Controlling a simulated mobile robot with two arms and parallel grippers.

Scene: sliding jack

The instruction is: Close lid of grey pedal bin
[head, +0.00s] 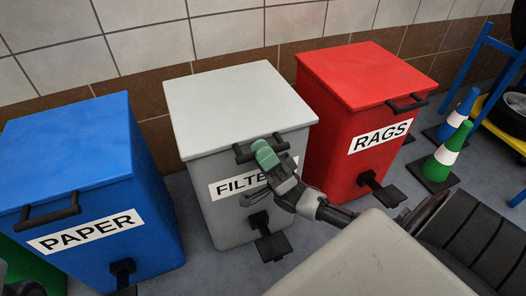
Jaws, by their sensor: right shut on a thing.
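The grey pedal bin (219,217) stands in the middle, with a label that reads "FILTE" before my gripper covers the rest. Its light grey lid (235,100) lies flat over the top and looks down on the body; I cannot tell whether a small gap is left. A dark handle (243,155) sits on the lid's front edge. My right gripper (264,154), with green fingertips, is shut on this handle and hides part of it. The bin's black pedal (271,246) sticks out low in front. My left gripper does not show.
A blue PAPER bin (80,150) stands to the left and a red RAGS bin (365,75) to the right, both lids down. Green (440,165) and blue (460,112) cones stand at the right. A tiled wall (140,55) is behind.

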